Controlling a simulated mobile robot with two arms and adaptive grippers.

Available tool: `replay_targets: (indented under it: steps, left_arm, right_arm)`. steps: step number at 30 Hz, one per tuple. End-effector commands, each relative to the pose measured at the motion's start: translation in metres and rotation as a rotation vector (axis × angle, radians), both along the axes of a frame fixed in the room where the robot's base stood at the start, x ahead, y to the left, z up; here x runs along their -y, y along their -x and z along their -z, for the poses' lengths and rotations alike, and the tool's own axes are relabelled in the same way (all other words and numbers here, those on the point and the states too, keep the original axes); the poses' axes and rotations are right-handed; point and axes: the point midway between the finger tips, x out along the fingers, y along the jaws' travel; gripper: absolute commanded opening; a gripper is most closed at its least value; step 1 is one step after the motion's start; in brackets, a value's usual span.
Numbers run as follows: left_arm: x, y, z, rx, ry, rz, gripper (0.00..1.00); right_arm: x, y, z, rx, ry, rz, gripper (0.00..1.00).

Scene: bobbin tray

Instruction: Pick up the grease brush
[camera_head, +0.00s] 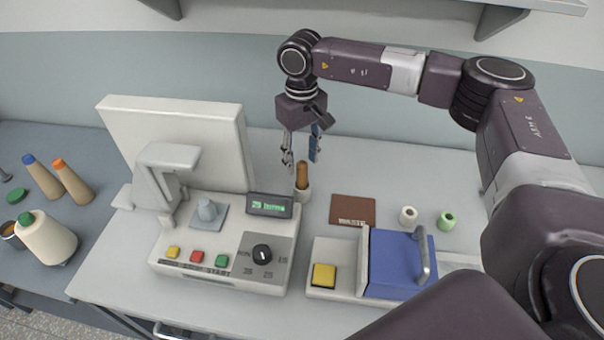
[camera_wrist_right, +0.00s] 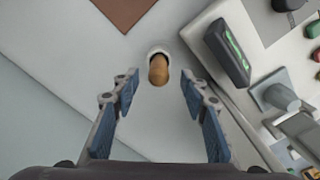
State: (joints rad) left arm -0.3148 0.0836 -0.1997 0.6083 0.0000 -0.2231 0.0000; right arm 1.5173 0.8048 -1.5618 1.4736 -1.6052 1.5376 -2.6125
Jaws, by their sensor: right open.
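The grease brush (camera_head: 302,175) stands upright in a small white holder (camera_head: 303,194) behind the grey machine. Only its brown, round-ended handle shows; its lower end is hidden inside the holder. In the right wrist view the brush handle (camera_wrist_right: 158,70) lies ahead of the fingertips, roughly midway between them. My right gripper (camera_head: 302,160) is open and empty, pointing down just above the brush. Its blue-padded fingers (camera_wrist_right: 158,92) are spread to either side in the wrist view, apart from the handle. My left gripper is not in view.
The grey machine with its green display (camera_head: 270,206) stands close at the left of the brush. A brown mat (camera_head: 353,210), a white bobbin (camera_head: 408,215), a green bobbin (camera_head: 446,221) and a blue-lidded box (camera_head: 397,262) are to the right. Thread cones (camera_head: 73,182) stand far left.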

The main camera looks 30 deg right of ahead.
Motion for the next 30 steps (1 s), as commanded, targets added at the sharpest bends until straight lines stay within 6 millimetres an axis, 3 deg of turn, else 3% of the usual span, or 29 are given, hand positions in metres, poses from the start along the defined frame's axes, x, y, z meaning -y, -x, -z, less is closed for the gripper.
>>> replay_targets:
  steps: [2,9,15,26,30]
  left_arm:
    - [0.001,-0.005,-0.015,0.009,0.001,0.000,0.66]
    - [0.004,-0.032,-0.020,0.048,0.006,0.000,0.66]
    - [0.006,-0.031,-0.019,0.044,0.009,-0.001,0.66]
    - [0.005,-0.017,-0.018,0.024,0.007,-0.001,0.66]
    - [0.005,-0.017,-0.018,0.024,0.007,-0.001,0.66]
  right_arm:
    - [0.002,0.005,0.008,-0.005,0.001,0.002,0.41]
    - [0.001,0.004,0.032,-0.001,0.000,0.001,0.41]
    - [0.001,0.003,0.033,0.000,0.000,0.001,0.40]
    - [0.001,0.003,0.032,0.000,0.000,0.001,0.00]
    - [0.001,0.003,0.032,0.000,-0.001,0.002,0.00]
